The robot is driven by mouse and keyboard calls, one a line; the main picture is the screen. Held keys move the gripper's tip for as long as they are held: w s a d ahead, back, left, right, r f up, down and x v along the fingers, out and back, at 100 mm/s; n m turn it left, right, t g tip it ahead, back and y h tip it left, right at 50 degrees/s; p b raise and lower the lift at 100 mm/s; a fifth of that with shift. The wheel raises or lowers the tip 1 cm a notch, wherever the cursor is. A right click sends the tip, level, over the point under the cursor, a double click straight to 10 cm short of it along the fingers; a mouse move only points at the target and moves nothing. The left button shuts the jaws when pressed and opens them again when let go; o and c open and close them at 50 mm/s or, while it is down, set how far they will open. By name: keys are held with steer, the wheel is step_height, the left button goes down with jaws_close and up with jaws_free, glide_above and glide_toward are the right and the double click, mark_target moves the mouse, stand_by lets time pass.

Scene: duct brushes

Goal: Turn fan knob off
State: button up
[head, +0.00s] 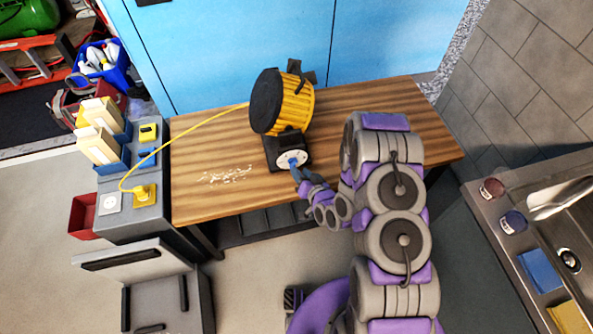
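The fan (283,104) stands on the wooden table, a yellow drum with a black cover and a black base. A round white dial plate (291,160) is on the front of its base. The knob on the plate is largely hidden by my gripper and too small to make out. My gripper (295,173) is at the lower edge of the dial plate, touching it or very close. Its fingers are too small to tell whether they are open or shut.
The wooden table (390,117) has white debris (225,176) left of the fan. A yellow cord (190,131) runs from the fan to a plug (145,194) on the grey cabinet at left. A metal sink counter (530,235) is at right.

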mark_target(293, 163)
steer(key=x, duration=0.4)
steer(key=shift+w+a+b, duration=0.15)
steer(key=shift+w+b, duration=0.15)
steer(key=shift+b, duration=0.1)
steer(key=c, duration=0.7)
steer(key=shift+o, duration=0.2)
